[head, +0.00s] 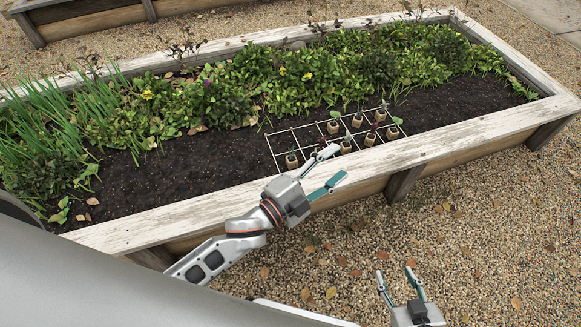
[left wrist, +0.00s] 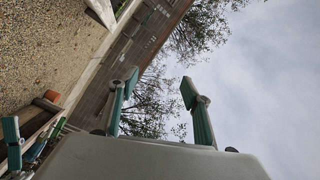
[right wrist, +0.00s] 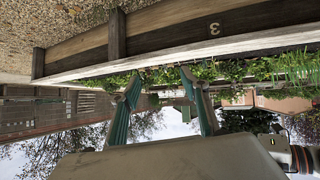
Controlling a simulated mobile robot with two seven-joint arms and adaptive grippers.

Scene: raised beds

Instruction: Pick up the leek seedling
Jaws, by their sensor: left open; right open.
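Several small seedlings in light brown plugs stand inside a white wire grid (head: 271,152) on the dark soil of the raised bed. One plug with a green seedling (head: 291,161) is at the grid's left front. The plants are too small to tell which one is the leek seedling. My left gripper (head: 334,165) is open and empty, appearing over the bed's front rim beside the front plugs; its spread fingers also show in the left wrist view (left wrist: 160,88). My right gripper (head: 396,274) is open and empty, in front of the bed over the gravel; its fingers show in the right wrist view (right wrist: 161,83).
The bed's weathered wooden front rim (head: 190,206) lies between me and the soil. Dense leafy plants (head: 260,82) fill the back, with tall thin green leaves (head: 60,115) at the left. Bare soil (head: 190,162) lies left of the grid. Gravel (head: 480,220) in front is open.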

